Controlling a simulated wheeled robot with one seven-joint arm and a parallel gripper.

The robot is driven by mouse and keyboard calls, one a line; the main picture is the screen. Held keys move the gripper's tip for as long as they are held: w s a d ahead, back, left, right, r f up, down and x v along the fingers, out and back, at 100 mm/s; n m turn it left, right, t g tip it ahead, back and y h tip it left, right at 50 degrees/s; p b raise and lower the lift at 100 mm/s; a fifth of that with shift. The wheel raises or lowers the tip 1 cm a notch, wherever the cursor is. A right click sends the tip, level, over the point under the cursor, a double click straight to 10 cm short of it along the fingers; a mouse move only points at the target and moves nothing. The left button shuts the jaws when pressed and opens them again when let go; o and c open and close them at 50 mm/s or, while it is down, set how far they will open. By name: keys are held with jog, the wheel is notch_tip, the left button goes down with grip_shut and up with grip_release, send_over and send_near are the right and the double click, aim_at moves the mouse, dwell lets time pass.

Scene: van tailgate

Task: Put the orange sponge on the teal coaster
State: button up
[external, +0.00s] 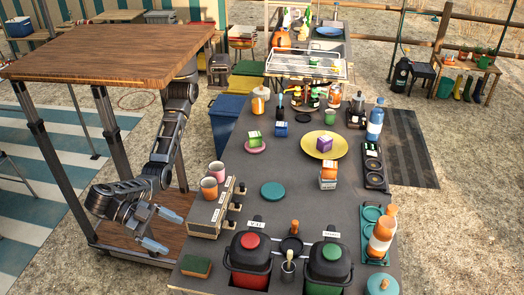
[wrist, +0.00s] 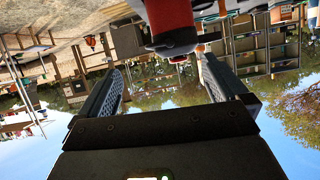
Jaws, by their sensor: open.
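The sponge (external: 196,266), orange-brown with a green top, lies at the near left corner of the grey counter. The teal coaster (external: 273,191) is a flat round disc on the counter, bare, to the right of two cups. My gripper (external: 163,231) is open and empty, left of the counter edge and up-left of the sponge, apart from it. In the wrist view my gripper (wrist: 165,88) shows both fingers spread with nothing between them. Neither sponge nor coaster can be made out in the wrist view.
A yellow plate (external: 326,145) lies farther back. The counter around the coaster is clear.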

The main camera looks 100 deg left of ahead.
jog(key=w+f+m+g+p, duration=0.1)
jog(key=w+m+g+p, duration=0.55)
jog(key=m+p, duration=0.35)
jog(key=m+g+h+p, duration=0.1)
jog(key=m+g+p, duration=0.6)
jog(key=p, duration=0.2)
send_over(196, 263)
jog(key=a, duration=0.1)
jog(key=shift+t, duration=0.25)
jog(key=f, duration=0.6)
jog(key=shift+s+f, duration=0.2)
jog(key=shift+f, duration=0.05)
jog(key=shift+h, duration=0.3)
jog(key=shift+w+d+f, duration=0.1)
jog(key=shift+d+f, duration=0.1)
jog(key=shift+f, duration=1.1)
jog(key=shift+d+f, duration=0.2)
jog(key=shift+f, duration=1.1)
jog(key=shift+c, duration=0.4)
jog(key=c, duration=0.7)
jog(key=shift+c, duration=0.2)
jog(key=shift+r, duration=0.1)
